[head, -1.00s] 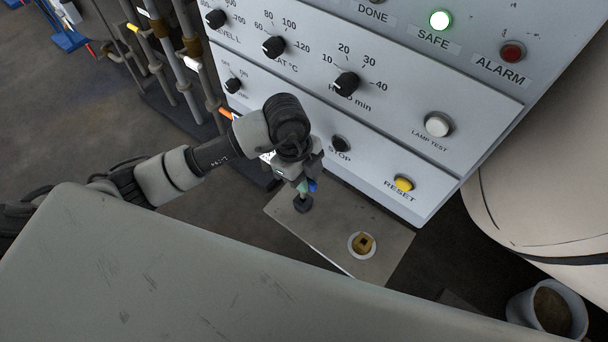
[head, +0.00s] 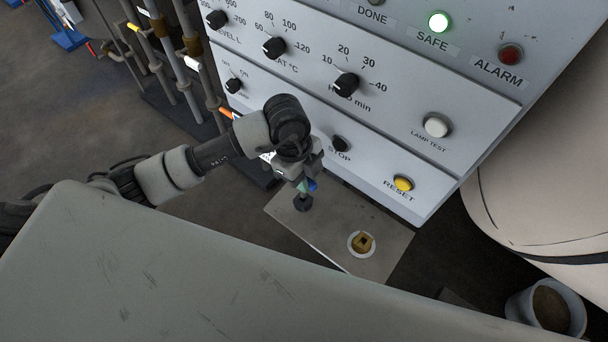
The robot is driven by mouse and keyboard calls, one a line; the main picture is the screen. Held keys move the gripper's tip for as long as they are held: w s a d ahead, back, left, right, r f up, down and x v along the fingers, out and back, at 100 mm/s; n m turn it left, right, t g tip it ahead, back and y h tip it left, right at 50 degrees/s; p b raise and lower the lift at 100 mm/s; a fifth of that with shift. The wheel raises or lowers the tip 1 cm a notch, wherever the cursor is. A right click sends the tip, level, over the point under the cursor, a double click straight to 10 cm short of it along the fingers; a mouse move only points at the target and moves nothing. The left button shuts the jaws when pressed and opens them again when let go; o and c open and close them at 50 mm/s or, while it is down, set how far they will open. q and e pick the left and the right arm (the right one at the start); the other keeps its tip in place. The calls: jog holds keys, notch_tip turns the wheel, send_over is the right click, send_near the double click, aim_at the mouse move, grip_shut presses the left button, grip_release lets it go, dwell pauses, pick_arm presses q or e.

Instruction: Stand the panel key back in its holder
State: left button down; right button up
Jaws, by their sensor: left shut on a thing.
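My left gripper (head: 306,184) is in the head view, pointing down in front of the control panel and above the left part of a grey shelf plate (head: 325,235). It is shut on the panel key (head: 303,202), whose dark lower end shows below the fingers. The rest of the key is hidden by the gripper. The holder (head: 362,243), a brass-coloured square socket in a white ring, is on the plate to the right of and nearer than the key. The key is apart from the holder. My right gripper is not in view.
The control panel (head: 390,130) rises behind the plate, with a STOP button (head: 341,143), a yellow RESET button (head: 403,184) and several black knobs. Pipes (head: 180,70) stand at the left. A cup-like container (head: 548,308) is at the lower right. A large grey surface (head: 200,270) fills the foreground.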

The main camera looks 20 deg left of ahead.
pick_arm(q)
jog(key=shift+a+b+x, duration=0.2)
jog(key=shift+b+x, duration=0.35)
jog(key=shift+x, duration=0.3)
jog(key=shift+a+b+x, duration=0.2)
jog(key=shift+b+x, duration=0.3)
jog(key=shift+x, duration=0.4)
jog(key=c, duration=1)
grip_release()
jog(key=shift+w, duration=0.15)
jog(key=v, duration=1)
jog(key=shift+a+r, duration=0.1)
jog(key=shift+r, duration=0.25)
